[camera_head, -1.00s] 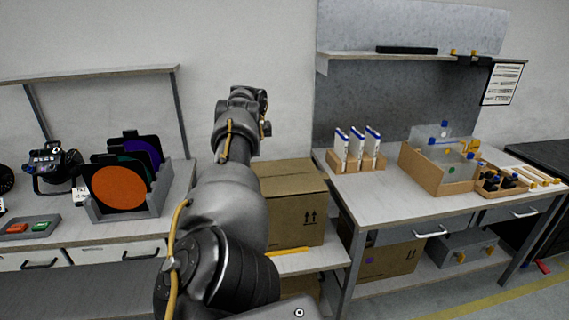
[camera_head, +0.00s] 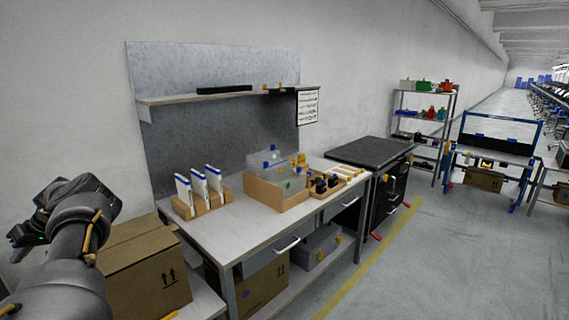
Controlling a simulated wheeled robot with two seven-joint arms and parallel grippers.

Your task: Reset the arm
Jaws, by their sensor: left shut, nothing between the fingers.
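My left arm comes in at the lower left, and its gripper (camera_head: 27,236) points left, close to the picture's left edge. The gripper is shut and empty, in the air in front of the wall. It touches nothing that I can see. My right gripper is not in view.
A workbench (camera_head: 244,231) holds a wooden rack with white holders (camera_head: 198,205) and a wooden box (camera_head: 262,192). A cardboard box (camera_head: 150,275) stands beside my arm. A black cabinet (camera_head: 370,152), a shelf rack (camera_head: 397,106) and open floor (camera_head: 440,262) lie to the right.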

